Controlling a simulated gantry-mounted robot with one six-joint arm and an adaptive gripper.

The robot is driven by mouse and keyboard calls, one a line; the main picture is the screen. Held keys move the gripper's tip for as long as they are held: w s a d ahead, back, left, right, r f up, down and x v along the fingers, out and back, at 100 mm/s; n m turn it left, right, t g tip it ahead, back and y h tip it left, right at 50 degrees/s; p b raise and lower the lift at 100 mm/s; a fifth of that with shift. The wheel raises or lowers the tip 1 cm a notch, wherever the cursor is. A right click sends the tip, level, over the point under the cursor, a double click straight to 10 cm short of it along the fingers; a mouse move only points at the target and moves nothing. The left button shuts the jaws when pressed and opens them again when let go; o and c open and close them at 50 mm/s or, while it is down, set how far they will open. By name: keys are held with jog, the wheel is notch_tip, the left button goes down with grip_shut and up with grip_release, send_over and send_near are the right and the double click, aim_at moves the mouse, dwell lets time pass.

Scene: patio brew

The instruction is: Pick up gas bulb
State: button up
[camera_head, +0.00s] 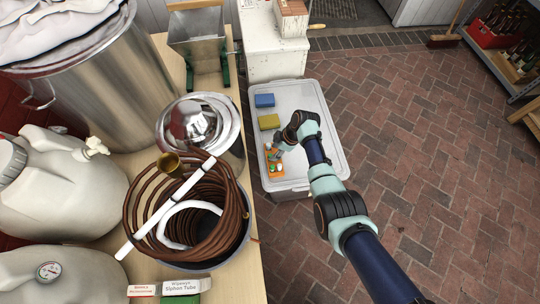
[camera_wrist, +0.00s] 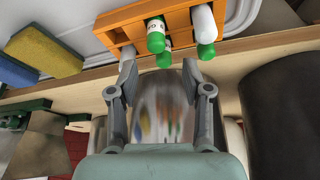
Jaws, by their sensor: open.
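An orange rack (camera_head: 276,170) lies on the lidded plastic bin and holds several small bulbs with white and green parts. In the wrist view the rack (camera_wrist: 180,22) is at the top. One white bulb (camera_wrist: 203,20) with a green end and one mostly green bulb (camera_wrist: 156,38) stick out of it. My gripper (camera_wrist: 160,82) is open, its two fingers spread apart just below the rack, the left fingertip close to the rack's edge. Nothing is visibly held between the fingers. In the head view my gripper (camera_head: 279,152) is over the rack and hides part of it.
A yellow sponge (camera_head: 269,122) and a blue sponge (camera_head: 264,100) lie on the bin lid (camera_head: 305,100) behind the rack. To the left, a wooden table holds a shiny pot (camera_head: 200,122), a brown coil (camera_head: 150,195) and white jugs (camera_head: 60,170).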

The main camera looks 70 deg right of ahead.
jog(key=b+x, duration=0.2)
jog(key=x, duration=0.2)
jog(key=shift+s+a, duration=0.15)
jog(key=shift+a+f, duration=0.1)
jog(key=shift+f, duration=0.05)
grip_shut()
jog(key=shift+r, duration=0.25)
notch_tip(320, 180, up, 20)
jog(key=p, duration=1.2)
notch_tip(320, 180, up, 5)
jog(key=p, duration=0.4)
send_over(271, 155)
jog(key=shift+s, duration=0.1)
